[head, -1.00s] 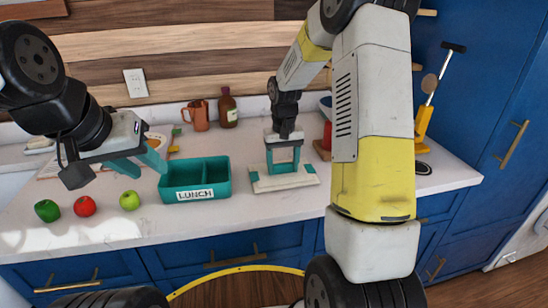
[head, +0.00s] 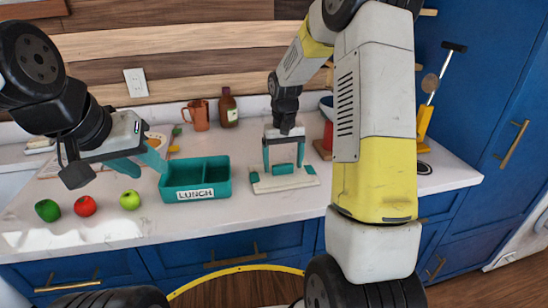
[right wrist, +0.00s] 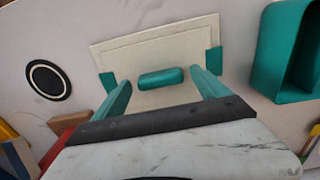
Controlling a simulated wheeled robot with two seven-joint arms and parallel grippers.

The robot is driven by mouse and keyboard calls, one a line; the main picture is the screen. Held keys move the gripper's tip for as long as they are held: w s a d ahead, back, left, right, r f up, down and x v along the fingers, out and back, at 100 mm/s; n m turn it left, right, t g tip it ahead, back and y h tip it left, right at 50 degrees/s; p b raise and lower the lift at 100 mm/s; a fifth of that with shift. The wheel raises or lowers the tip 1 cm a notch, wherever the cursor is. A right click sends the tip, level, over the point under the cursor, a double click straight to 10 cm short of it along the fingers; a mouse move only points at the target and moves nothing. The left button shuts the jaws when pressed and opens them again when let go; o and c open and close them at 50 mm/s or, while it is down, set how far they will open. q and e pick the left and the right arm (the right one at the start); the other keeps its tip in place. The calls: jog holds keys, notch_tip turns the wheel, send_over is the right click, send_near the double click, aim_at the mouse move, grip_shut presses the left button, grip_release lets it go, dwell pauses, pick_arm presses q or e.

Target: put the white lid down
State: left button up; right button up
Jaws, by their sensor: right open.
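The white lid (head: 262,185) is a flat cream panel with a teal handle block in its middle and teal clips at its ends. It lies flat on the white counter, right of the teal lunch box (head: 195,197). The lid also shows in the right wrist view (right wrist: 150,50). My right gripper (head: 284,170) is open above the lid, its teal fingers spread on either side of the handle and apart from it. My left gripper (head: 146,164) is up at the left, near the lunch box, with its teal fingers apart and nothing seen between them.
Red (head: 85,206), green (head: 47,210) and light green (head: 130,200) apples sit at the front left. A copper mug (head: 197,115) and brown bottle (head: 228,108) stand at the back. A round black-ringed disc (right wrist: 48,80) lies right of the lid. The counter in front of the lid is clear.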

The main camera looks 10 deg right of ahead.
aim_at(283, 165)
notch_tip(283, 165, up, 10)
jog(key=s+r+t, duration=0.3)
jog(key=s+r, duration=0.6)
jog(key=s, duration=0.2)
jog(key=s+a+t+y, duration=0.2)
jog(key=s+t, duration=0.1)
jog(key=s, duration=1)
jog(key=shift+r, duration=0.3)
